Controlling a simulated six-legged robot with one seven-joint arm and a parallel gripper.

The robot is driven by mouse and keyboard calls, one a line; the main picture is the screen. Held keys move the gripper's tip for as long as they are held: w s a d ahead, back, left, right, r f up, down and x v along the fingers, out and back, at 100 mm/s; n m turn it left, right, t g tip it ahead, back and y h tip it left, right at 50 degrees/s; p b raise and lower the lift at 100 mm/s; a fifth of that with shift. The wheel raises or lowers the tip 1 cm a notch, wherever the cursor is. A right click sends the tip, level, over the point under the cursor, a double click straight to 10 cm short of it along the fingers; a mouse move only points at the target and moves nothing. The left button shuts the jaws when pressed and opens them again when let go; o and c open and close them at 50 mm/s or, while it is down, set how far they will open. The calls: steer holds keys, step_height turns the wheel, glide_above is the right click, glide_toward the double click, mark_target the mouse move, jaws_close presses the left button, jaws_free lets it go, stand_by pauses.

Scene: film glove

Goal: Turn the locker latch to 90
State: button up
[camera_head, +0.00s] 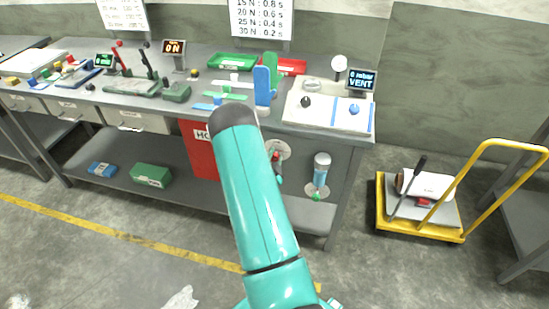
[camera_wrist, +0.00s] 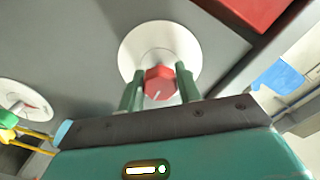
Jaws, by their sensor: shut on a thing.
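My teal arm hides part of that panel and most of the gripper there. The dial's scale and the exact angle are unreadable.
The bench top (camera_head: 140,65) is crowded. A yellow cart (camera_head: 420,228) stands right; the floor between is clear.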

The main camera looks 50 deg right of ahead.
stand_by(0.3)
steer(key=o, duration=1)
steer(key=shift+c, duration=0.2)
steer(key=shift+a, duration=0.1)
steer(key=v, duration=1.3)
steer(key=shift+s+a, duration=0.2)
steer(key=shift+a, duration=0.1)
